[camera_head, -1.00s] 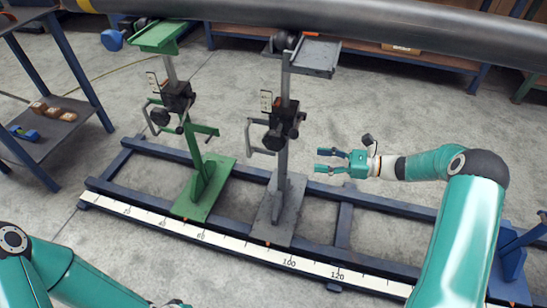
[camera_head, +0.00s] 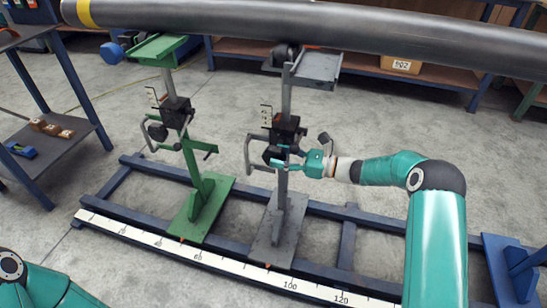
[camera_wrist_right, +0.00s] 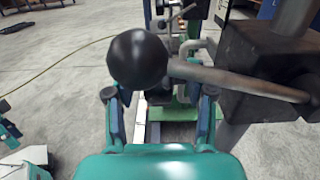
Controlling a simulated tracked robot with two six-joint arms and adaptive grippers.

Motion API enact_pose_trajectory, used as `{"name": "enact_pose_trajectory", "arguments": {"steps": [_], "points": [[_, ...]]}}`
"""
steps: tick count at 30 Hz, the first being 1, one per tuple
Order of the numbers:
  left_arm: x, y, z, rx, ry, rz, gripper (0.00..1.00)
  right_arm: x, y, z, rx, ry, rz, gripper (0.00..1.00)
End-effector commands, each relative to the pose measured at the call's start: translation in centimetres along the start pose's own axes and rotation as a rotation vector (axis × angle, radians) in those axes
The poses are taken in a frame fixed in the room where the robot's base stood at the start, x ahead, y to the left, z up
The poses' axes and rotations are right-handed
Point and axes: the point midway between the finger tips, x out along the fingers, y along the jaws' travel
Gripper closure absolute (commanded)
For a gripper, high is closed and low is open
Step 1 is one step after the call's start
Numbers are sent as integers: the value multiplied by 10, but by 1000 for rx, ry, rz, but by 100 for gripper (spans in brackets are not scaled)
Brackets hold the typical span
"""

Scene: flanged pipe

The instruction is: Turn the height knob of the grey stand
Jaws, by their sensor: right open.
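The grey stand (camera_head: 283,190) stands upright on the blue floor frame and has a black block (camera_head: 286,130) on its post. Its black round knob (camera_head: 271,154) is on the left of the post. In the right wrist view the knob (camera_wrist_right: 137,58) shows large on a grey rod that runs right to the dark block. My right gripper (camera_head: 280,160) is open and close to the knob, its fingers across the post in the head view. In the wrist view its fingers (camera_wrist_right: 160,105) are on either side below the knob; contact cannot be told. My left gripper is out of view.
A grey pipe (camera_head: 330,25) lies across above the stands. A green stand (camera_head: 203,195) is to the left. A grey bent handle (camera_head: 249,150) is beside the knob. A white ruler strip (camera_head: 210,259) runs along the blue frame (camera_head: 345,243).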

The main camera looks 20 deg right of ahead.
Motion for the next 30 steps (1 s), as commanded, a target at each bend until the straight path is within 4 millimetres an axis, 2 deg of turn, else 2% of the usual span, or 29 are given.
{"name": "enact_pose_trajectory", "arguments": {"steps": [3,6,16,26,30], "points": [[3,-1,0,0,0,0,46,14,0,-1,0,0,2,46],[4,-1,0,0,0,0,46,20,0,0,0,0,0,46],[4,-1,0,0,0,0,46,22,0,0,0,1,-1,46],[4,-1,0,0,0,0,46,21,-1,0,0,1,-3,100],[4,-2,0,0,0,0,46,22,0,0,0,-2,-4,100]]}}
